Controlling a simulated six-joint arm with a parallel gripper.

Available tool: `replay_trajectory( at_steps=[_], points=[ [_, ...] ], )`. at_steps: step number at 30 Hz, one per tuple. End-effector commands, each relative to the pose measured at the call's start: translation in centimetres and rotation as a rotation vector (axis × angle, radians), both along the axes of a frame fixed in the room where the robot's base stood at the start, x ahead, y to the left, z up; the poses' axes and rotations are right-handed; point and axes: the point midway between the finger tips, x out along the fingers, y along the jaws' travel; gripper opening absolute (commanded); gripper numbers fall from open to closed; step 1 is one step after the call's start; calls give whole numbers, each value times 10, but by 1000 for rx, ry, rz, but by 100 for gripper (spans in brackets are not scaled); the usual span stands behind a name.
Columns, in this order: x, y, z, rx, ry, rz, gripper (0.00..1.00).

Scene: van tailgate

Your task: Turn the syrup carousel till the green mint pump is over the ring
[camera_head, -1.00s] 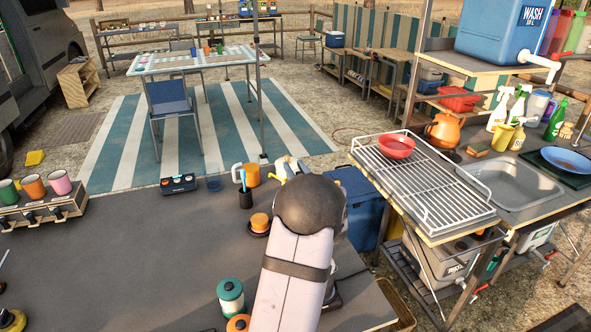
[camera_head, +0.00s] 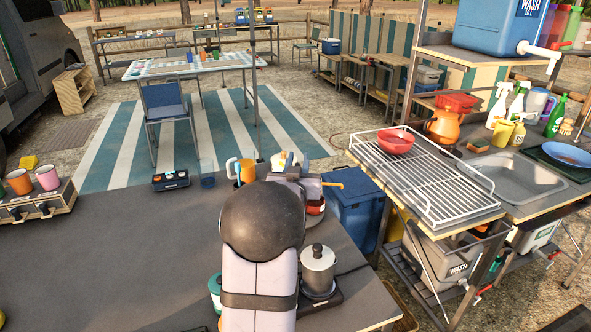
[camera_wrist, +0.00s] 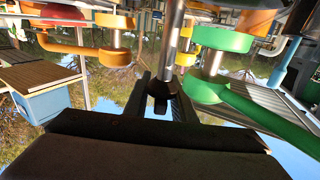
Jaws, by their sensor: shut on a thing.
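The green mint pump (camera_wrist: 222,40) shows in the wrist view right of centre, its long spout pointing to the lower right. Orange pumps stand beside it: one (camera_wrist: 112,22) at the left and another (camera_wrist: 253,22) at the upper right. An upright metal post (camera_wrist: 172,45) runs between them. My gripper (camera_wrist: 162,90) is shut on this post at its dark end. In the head view my gripper (camera_head: 297,172) is partly hidden behind my arm, with an orange spout (camera_head: 333,184) just right of it. Most of the carousel is hidden, and I cannot make out the ring.
A pot with a grey lid (camera_head: 318,268) stands right of my arm on the dark counter (camera_head: 110,250). A red pot (camera_head: 314,212) stands behind it. Cups (camera_head: 47,177) stand on a rack at the left. A drying rack (camera_head: 430,178) is at the right. The counter's left middle is clear.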

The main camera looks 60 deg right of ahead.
Motion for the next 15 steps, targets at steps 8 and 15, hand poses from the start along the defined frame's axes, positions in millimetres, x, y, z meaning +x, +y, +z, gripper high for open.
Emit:
replay_trajectory(
  at_steps=[8,15],
  points=[
    [-4,-1,0,2,1,-188,0],
    [-11,-2,2,3,3,-352,0]
  ],
)
